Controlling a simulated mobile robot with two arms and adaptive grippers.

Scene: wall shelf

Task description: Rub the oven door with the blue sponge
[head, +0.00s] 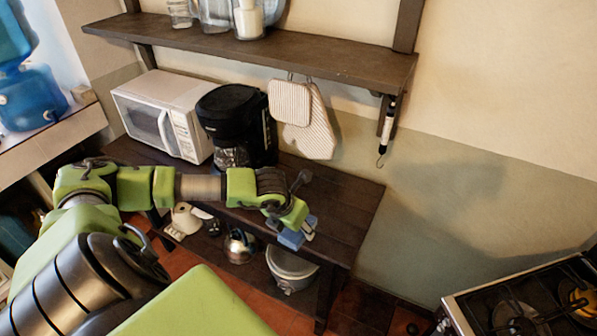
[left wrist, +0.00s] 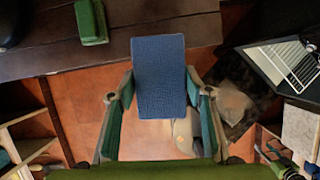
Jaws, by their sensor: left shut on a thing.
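My left gripper (head: 299,233) is shut on the blue sponge (head: 291,239) and holds it near the front edge of the dark wooden table. In the left wrist view the sponge (left wrist: 159,75) stands out between the two fingers of the gripper (left wrist: 160,112), its broad blue face towards the camera. The stove (head: 530,303) is at the lower right of the head view, well apart from the sponge. Its burner top and a bit of its front edge show; I cannot make out the oven door.
A coffee maker (head: 237,122) and a microwave (head: 172,115) stand on the dark table (head: 345,205). A kettle (head: 240,246) and a pot (head: 291,268) are below. A green block (left wrist: 91,22) lies near the table edge. Floor shows between table and stove.

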